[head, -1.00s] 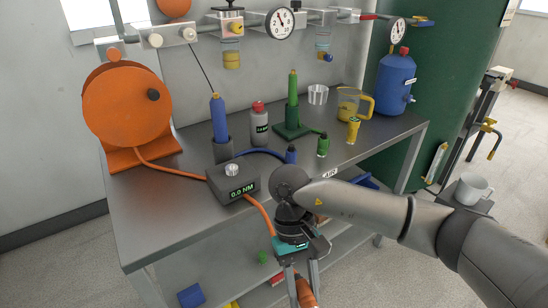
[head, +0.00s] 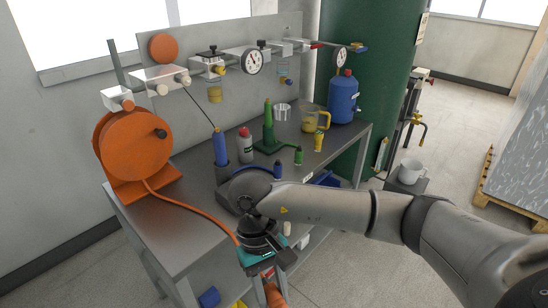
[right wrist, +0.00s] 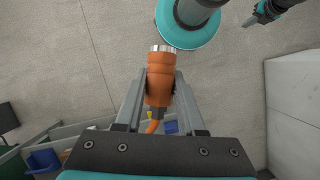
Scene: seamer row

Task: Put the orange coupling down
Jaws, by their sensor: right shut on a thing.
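The orange coupling (right wrist: 160,80) with a silver metal end is held between the two fingers of my right gripper (right wrist: 160,76) in the right wrist view. In the head view my right gripper (head: 269,284) is low at the picture's bottom, in front of the bench, and the coupling (head: 275,296) shows partly between its fingers. An orange hose (head: 195,209) runs from the orange reel (head: 135,147) toward this gripper. A teal and dark part at the top right of the right wrist view looks like my left gripper (right wrist: 252,19); its jaw state is unclear.
The steel bench (head: 180,232) holds a blue tool (head: 220,147), a red-capped bottle (head: 245,148), a green tool (head: 268,128), a yellow jug (head: 316,119) and a blue tank (head: 343,99). A white mug (head: 410,171) stands at right. My right arm hides part of the bench front.

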